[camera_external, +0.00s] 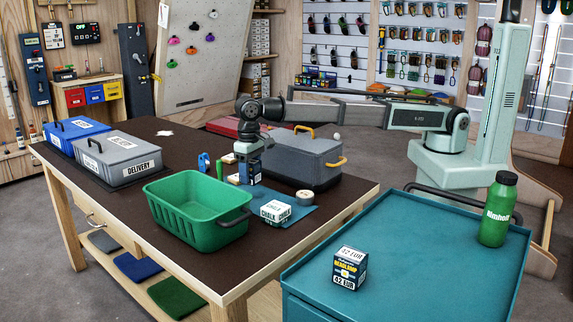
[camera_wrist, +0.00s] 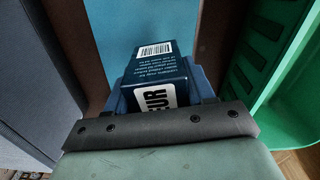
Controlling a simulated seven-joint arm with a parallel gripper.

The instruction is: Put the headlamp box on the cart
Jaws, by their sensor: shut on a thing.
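A dark blue headlamp box (camera_external: 350,269) with a white price label reading 42 EUR stands on the teal cart (camera_external: 430,252) near its front left. My gripper (camera_external: 248,171) is over the table, shut on another dark blue box (camera_wrist: 160,72). In the wrist view this held box shows a barcode, small white print and a white label ending in EUR. Its product name is hidden, so I cannot tell whether it is also a headlamp box. In the external view it is mostly hidden, low over the blue mat (camera_external: 300,212), and I cannot tell whether it touches the mat.
A green basket (camera_external: 185,222) stands left of my gripper. A grey case with yellow handles (camera_external: 310,162) stands behind it to the right. A chalk box (camera_external: 275,211) and a tape roll (camera_external: 305,197) are close by. A green bottle (camera_external: 497,210) stands on the cart's far right; its middle is clear.

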